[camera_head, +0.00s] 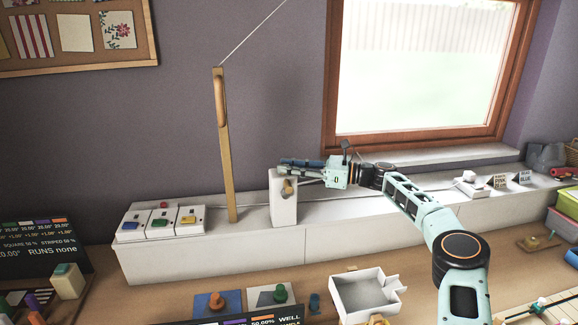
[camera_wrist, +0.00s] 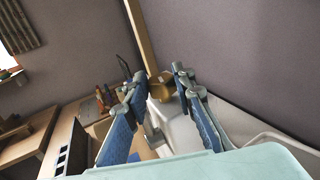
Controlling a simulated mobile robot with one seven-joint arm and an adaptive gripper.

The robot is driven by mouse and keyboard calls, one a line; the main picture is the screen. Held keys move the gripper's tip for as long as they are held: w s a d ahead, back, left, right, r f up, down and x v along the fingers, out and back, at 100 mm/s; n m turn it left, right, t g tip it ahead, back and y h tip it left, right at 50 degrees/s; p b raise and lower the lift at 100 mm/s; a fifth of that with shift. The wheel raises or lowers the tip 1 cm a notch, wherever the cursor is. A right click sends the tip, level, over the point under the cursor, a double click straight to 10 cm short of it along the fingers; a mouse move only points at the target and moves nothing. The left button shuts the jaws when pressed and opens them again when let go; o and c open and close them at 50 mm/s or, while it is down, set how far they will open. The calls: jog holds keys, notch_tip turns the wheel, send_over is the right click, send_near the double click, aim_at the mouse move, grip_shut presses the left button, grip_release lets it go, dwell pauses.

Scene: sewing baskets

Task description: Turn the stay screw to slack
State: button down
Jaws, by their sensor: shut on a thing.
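The stay screw is a small brass-coloured knob (camera_head: 288,187) on a white upright block (camera_head: 284,211) on the white ledge. My gripper (camera_head: 284,170) reaches in from the right at the top of this block. In the wrist view my gripper (camera_wrist: 158,80) has a blue-padded finger on each side of the brass knob (camera_wrist: 165,91), and it is shut on it. The fingers partly hide the knob, so its exact turn cannot be read. A tall wooden post (camera_head: 226,150) stands left of the block, with a thin cord (camera_head: 252,33) running from its top up to the right.
Three white switch boxes (camera_head: 161,221) with coloured buttons stand left on the white ledge (camera_head: 350,215). A white open tray (camera_head: 362,296) and coloured knobs on plates (camera_head: 216,303) lie on the table in front. The window sill (camera_head: 430,160) is behind my arm.

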dwell(0.3)
jog(key=c, duration=1.6)
grip_release()
jog(key=shift+f, duration=0.1)
jog(key=shift+d, duration=0.1)
jog(key=v, duration=1.1)
jog(key=shift+s+d, duration=0.1)
jog(key=shift+d, duration=0.3)
